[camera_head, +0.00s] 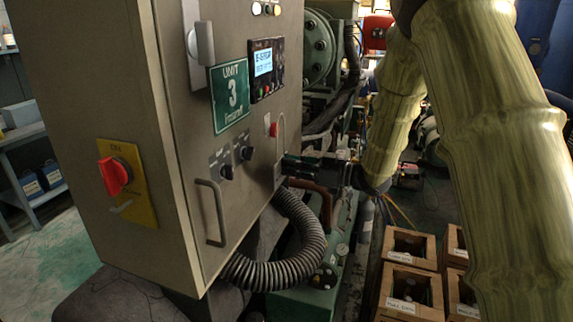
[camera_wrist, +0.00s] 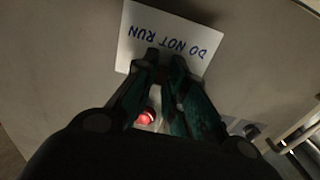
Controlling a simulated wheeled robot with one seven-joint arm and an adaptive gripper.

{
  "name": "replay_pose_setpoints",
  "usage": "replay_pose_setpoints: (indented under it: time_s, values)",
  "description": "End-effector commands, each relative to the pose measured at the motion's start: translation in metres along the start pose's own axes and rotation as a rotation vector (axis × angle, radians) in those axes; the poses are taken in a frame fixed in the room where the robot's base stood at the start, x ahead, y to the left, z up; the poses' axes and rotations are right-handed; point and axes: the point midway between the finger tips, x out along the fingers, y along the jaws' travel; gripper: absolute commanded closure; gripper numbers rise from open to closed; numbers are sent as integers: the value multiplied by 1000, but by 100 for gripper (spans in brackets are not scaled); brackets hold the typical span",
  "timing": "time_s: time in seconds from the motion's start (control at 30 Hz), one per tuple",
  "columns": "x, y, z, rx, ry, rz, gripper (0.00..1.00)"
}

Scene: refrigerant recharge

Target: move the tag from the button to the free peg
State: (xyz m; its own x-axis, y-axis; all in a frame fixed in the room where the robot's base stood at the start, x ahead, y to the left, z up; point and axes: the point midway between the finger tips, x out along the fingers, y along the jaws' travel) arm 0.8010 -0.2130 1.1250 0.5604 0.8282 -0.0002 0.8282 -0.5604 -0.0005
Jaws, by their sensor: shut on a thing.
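The white tag (camera_wrist: 165,25) with blue letters "DO NOT RUN" appears upside down at the top of the wrist view. My gripper (camera_wrist: 160,62) is shut on the tag's near edge, and the tag lies close to the grey cabinet face. The red button (camera_wrist: 146,117) shows between my fingers, below the tag in that view. In the head view, my gripper (camera_head: 283,166) is at the cabinet's right front edge, just below the small red button (camera_head: 273,130). The tag is hard to make out there. I cannot make out the free peg for certain.
The grey cabinet (camera_head: 150,240) carries a "UNIT 3" sign (camera_head: 229,95), a red rotary switch (camera_head: 115,176), dark knobs (camera_head: 236,160) and a protruding handle (camera_head: 211,212). A ribbed hose (camera_head: 300,240) curves below my gripper. Wooden crates (camera_head: 408,279) stand on the floor at right.

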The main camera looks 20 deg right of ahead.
Motion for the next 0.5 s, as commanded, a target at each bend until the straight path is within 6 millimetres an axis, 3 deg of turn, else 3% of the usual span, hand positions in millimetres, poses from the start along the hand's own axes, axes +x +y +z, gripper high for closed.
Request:
replay_pose_setpoints:
  time_s: [0.5]
  values:
    - [-32, 0, 0, 0, 0, 0, 100]
